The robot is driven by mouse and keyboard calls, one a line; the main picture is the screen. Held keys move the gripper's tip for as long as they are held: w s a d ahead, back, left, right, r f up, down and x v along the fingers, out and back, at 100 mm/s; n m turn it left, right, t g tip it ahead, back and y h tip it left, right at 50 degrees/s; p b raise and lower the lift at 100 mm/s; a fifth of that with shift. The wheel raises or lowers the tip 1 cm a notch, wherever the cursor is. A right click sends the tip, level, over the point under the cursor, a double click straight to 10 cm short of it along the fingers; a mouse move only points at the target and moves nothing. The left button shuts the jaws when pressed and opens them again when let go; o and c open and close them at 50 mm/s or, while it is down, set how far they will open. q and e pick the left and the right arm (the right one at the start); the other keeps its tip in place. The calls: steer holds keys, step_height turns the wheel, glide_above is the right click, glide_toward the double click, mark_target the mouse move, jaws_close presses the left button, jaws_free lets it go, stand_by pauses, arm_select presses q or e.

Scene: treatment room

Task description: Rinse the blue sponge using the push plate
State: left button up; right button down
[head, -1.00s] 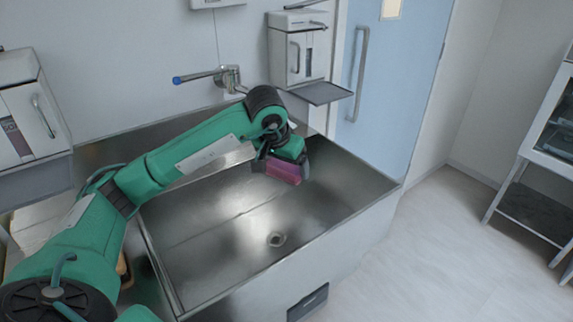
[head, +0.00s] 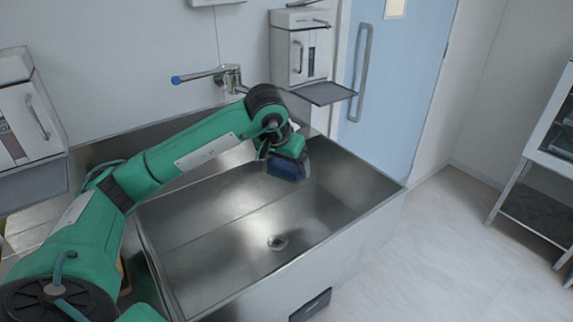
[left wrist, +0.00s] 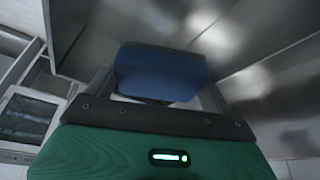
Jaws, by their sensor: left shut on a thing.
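The blue sponge (head: 283,171) is in my left gripper (head: 287,163), held over the far right part of the steel sink basin (head: 215,225). In the left wrist view the sponge (left wrist: 160,72) is plain dark blue and sits between the two fingers, which are shut on it. A dark plate (head: 310,305), seemingly the push plate, is low on the sink's front face and partly cut off by the picture's lower edge. A wall tap (head: 228,77) with a blue-tipped lever is behind my left arm. My right gripper is not in view.
A drain (head: 278,242) is in the basin floor, which is otherwise clear. A wall dispenser with a tray (head: 325,93) hangs behind the sink, and another dispenser (head: 28,115) is at the left. A blue door (head: 395,85) and a shelf cart (head: 545,150) stand to the right.

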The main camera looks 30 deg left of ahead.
mark_target(294, 183)
arm_select(q)
steer(key=shift+d, duration=0.1)
steer(key=shift+s+d, duration=0.9)
steer(key=shift+s, duration=0.05)
steer(key=shift+s+d, duration=1.6)
steer(key=shift+d, duration=0.1)
steer(key=shift+s+d, duration=0.25)
